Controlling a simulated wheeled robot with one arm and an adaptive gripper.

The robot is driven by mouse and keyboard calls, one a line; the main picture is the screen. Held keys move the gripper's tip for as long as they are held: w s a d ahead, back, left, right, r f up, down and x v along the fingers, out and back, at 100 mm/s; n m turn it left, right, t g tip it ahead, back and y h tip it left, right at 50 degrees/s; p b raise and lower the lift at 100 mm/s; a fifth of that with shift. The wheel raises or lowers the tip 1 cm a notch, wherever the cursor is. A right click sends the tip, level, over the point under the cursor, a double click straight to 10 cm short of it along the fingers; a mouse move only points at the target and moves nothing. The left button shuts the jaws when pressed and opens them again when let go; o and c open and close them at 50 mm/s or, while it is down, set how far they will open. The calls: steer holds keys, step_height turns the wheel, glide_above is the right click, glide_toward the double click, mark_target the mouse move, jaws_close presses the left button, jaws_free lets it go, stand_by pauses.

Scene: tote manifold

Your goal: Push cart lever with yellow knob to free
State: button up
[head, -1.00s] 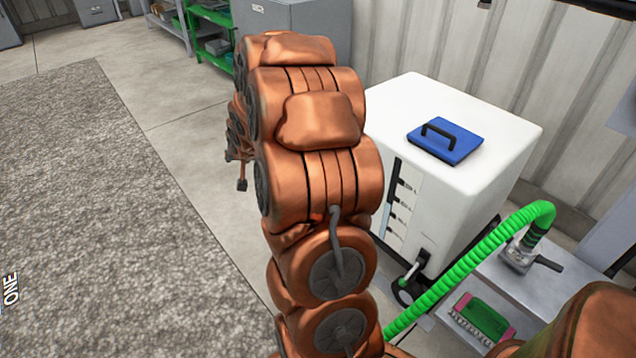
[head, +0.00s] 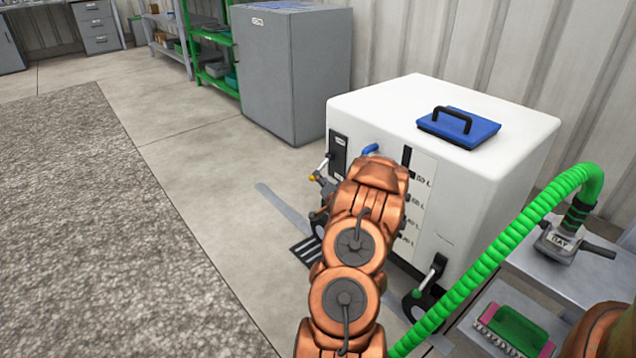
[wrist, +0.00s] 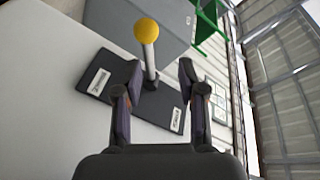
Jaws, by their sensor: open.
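The cart (head: 470,190) is a white box with a blue lid plate on top. Its lever shows in the wrist view as a pale stem (wrist: 150,60) with a yellow knob (wrist: 148,31), standing out from a dark plate (wrist: 120,85) with two white labels. In the head view the knob (head: 312,178) is small, left of the dark plate (head: 338,152) on the cart's face. My gripper (wrist: 158,78) is open and empty, its two fingers apart near the plate. The knob lies beyond the fingertips. The head view largely hides my gripper behind my arm; contact with the lever cannot be told.
A green hose (head: 500,245) arches in front of the cart. A grey cabinet (head: 295,75) stands behind. The floor to the left is open.

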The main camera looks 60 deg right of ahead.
mark_target(318, 169)
steer(key=shift+h, duration=0.3)
steer(key=shift+s+d+f+b+x, duration=0.15)
steer(key=shift+b+x, duration=0.4)
steer(key=shift+x, duration=0.65)
steer(key=shift+s+d+f+b+x, duration=0.2)
steer(key=shift+b+x, duration=0.35)
steer(key=shift+x, duration=0.65)
steer(key=shift+d+f+b+x, duration=0.1)
steer(key=shift+f+b+x, duration=0.35)
steer(key=shift+x, duration=0.75)
steer(key=shift+r, duration=0.15)
steer(key=shift+c, duration=0.2)
jaws_close()
